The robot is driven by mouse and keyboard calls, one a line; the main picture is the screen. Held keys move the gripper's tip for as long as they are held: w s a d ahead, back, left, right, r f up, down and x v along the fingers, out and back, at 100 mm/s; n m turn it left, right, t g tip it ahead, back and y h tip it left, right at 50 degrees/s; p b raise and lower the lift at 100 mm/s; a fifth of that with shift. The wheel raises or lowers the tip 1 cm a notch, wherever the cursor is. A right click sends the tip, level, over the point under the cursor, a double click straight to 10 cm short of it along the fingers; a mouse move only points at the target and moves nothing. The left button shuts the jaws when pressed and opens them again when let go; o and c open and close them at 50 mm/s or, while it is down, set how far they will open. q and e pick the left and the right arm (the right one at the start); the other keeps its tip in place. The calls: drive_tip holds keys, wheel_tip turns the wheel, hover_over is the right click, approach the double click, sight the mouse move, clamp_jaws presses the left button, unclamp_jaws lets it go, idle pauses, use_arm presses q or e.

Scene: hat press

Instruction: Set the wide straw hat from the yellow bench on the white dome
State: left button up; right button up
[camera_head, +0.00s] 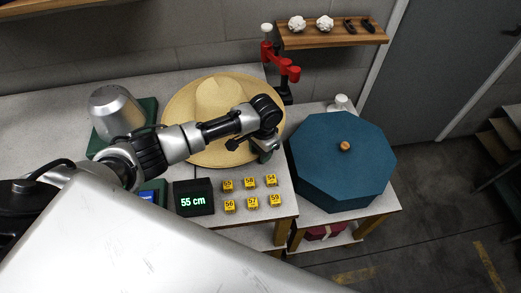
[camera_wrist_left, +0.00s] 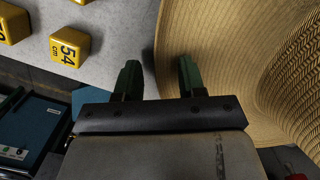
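The wide straw hat (camera_head: 205,90) lies crown up on a light grey bench top (camera_head: 50,100), behind a row of yellow blocks. What is under it is hidden. My left gripper (camera_head: 265,152) is at the front right edge of the brim. In the left wrist view its two dark green fingers (camera_wrist_left: 160,78) are apart, with the edge of the hat's brim (camera_wrist_left: 195,25) showing between them; I see no grip on it. A silver-grey dome (camera_head: 118,110) stands on a green base left of the hat. I see no clearly white dome. My right gripper is not in view.
Yellow numbered blocks (camera_head: 250,202) and a "55 cm" display (camera_head: 193,198) sit in front of the hat. A blue octagonal box (camera_head: 342,165) stands close on the right. A red clamp-like stand (camera_head: 282,62) rises behind, below a wooden shelf (camera_head: 330,37).

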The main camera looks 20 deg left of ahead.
use_arm(q)
wheel_tip(320, 180, up, 11)
drive_tip(key=b, duration=0.1)
drive_tip(key=shift+w+d, duration=0.2)
drive_tip(key=shift+w, duration=0.25)
drive_tip(key=shift+f, duration=0.1)
